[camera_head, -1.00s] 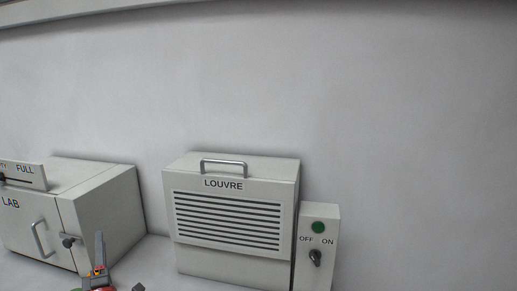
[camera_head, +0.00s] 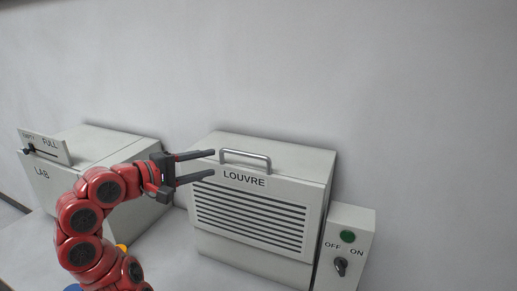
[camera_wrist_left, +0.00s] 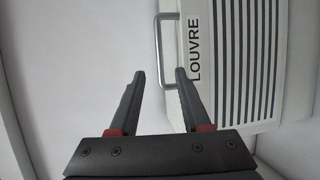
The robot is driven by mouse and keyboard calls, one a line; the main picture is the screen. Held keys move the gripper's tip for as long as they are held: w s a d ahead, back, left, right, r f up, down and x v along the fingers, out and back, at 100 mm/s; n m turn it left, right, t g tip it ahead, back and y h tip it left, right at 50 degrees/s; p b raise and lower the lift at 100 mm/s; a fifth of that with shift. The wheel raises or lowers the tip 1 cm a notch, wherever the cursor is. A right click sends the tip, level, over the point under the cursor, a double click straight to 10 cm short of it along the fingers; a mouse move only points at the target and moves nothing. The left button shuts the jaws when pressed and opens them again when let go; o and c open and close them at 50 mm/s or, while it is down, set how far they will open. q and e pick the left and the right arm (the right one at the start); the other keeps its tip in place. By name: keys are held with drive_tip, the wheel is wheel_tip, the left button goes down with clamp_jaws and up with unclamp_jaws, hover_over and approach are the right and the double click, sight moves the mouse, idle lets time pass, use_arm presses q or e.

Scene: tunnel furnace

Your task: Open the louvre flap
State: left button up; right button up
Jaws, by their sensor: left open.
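The louvre box (camera_head: 262,268) is a pale box with a slatted front flap (camera_head: 250,218) marked LOUVRE. A grey bar handle (camera_head: 245,157) runs along the top of the flap, and the flap looks closed. My left gripper (camera_head: 212,164) is open and empty, its two dark fingers pointing right at the left end of the handle. In the left wrist view, the handle (camera_wrist_left: 160,50) lies beyond the open fingertips (camera_wrist_left: 160,72), with a gap between. The slats also show there at the right (camera_wrist_left: 262,55). My right gripper is not in view.
A switch box (camera_head: 345,235) with a green button and an OFF/ON knob (camera_head: 341,266) stands against the louvre box's right side. A pale LAB box (camera_head: 95,150) with an EMPTY/FULL slider plate stands at the left, partly behind my left arm. The wall behind is bare.

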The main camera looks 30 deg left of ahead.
sight(247, 154)
use_arm(q)
drive_tip(key=p+x, duration=0.5)
drive_tip(key=x, duration=1.1)
drive_tip(key=shift+r, duration=0.1)
clamp_jaws()
idle(0.6)
